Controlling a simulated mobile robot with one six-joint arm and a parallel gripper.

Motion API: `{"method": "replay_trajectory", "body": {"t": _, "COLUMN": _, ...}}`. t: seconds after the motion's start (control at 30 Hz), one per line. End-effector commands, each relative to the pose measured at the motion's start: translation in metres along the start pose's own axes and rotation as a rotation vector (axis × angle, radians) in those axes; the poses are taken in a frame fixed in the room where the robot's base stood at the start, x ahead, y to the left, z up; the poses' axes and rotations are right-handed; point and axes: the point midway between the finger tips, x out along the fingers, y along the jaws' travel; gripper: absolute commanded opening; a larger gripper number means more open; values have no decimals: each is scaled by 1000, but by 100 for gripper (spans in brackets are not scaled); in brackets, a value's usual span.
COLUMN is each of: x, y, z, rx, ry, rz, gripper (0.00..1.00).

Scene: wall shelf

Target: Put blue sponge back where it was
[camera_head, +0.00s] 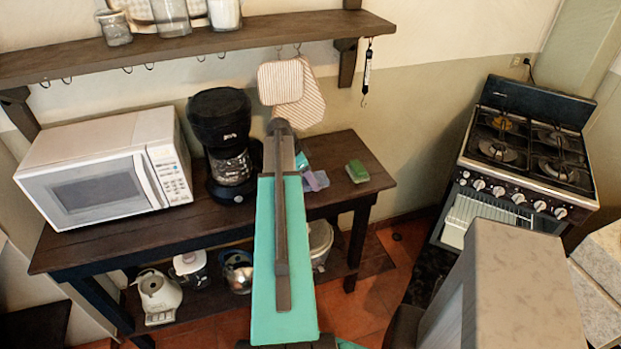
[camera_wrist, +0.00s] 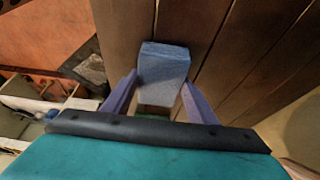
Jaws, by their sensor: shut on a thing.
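The blue sponge (camera_wrist: 164,66) shows in the wrist view, upright between the two purple fingers of my gripper (camera_wrist: 160,84). The fingers press on its two sides, so my gripper is shut on it. Dark wooden boards lie beyond it; I cannot tell whether it touches them. In the head view my gripper (camera_head: 317,181) is over the right part of the wooden table (camera_head: 345,149). My teal arm hides much of it there, and the sponge cannot be clearly made out in that view.
A green sponge (camera_head: 357,171) lies on the table right of my gripper. A black coffee maker (camera_head: 222,140) and a white microwave (camera_head: 107,172) stand to the left. A wall shelf (camera_head: 215,42) with jars and hanging pot holders (camera_head: 284,83) is above. A stove (camera_head: 525,150) is at right.

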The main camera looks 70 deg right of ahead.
Motion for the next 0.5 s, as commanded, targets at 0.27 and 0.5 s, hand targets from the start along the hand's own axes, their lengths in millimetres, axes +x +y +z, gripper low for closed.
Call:
{"method": "replay_trajectory", "body": {"t": 0.27, "x": 1, "y": 0, "z": 0, "rx": 0, "ry": 0, "rz": 0, "gripper": 71}}
{"method": "replay_trajectory", "body": {"t": 0.5, "x": 0, "y": 1, "z": 0, "rx": 1, "ry": 0, "rz": 0, "gripper": 71}}
